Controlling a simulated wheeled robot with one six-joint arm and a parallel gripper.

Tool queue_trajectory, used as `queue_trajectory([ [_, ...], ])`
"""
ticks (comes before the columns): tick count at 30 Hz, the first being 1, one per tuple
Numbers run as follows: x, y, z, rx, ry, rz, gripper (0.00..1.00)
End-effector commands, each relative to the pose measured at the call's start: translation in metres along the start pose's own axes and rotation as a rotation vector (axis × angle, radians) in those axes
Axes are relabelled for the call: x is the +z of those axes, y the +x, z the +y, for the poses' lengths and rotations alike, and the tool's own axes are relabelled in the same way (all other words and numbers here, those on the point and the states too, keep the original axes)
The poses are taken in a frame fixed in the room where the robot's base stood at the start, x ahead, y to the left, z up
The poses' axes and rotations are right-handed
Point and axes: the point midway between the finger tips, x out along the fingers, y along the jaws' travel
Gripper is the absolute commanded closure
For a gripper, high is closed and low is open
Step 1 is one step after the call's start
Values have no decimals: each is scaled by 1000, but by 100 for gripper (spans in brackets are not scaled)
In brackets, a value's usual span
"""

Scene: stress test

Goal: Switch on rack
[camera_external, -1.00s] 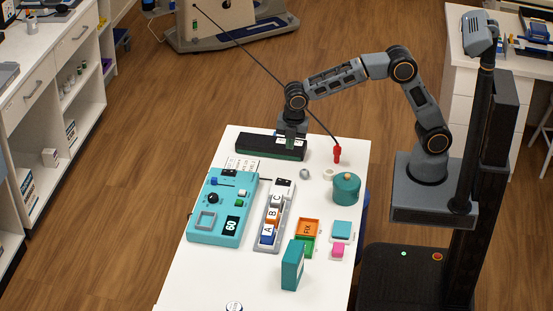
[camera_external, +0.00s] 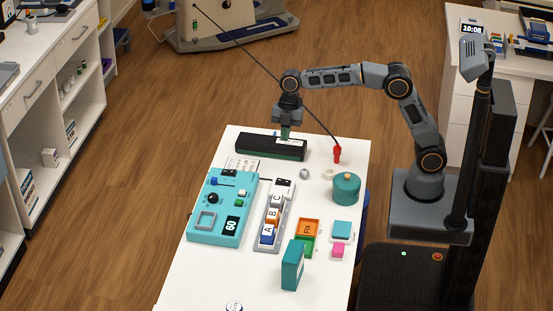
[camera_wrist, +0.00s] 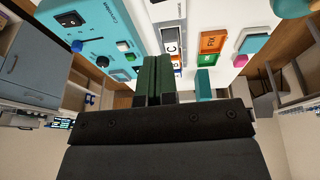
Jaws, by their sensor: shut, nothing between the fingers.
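A grey tray holding lettered blocks A, B and C (camera_external: 273,216) stands in the middle of the white table; I take it for the rack. A small black switch-like part (camera_external: 282,182) is at its far end, too small to tell its setting. The tray also shows in the wrist view (camera_wrist: 172,48), partly hidden behind my fingers. My gripper (camera_external: 286,137) is above the long black box (camera_external: 258,146) at the table's far end, beyond the tray. Its green fingers (camera_wrist: 154,76) are shut with nothing between them. I cannot tell if they touch the black box.
A teal panel (camera_external: 232,233) with knobs lies left of the tray. A teal pot (camera_external: 346,189), a red peg (camera_external: 337,154), an orange FIX tile (camera_external: 308,228) and an upright teal box (camera_external: 292,266) stand to the right. The near table end is mostly clear.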

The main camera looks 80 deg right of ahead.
Motion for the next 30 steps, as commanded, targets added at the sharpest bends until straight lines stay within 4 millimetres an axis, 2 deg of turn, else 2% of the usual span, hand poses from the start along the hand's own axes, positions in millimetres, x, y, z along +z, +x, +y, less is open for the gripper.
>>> queue_trajectory([
  [5, 0, 4, 0, -2, 0, -1, 100],
  [8, 0, 14, 0, -4, 1, -1, 100],
  [21, 1, 94, -1, -5, 0, -2, 100],
  [30, 9, 129, 2, -3, 2, -1, 100],
])
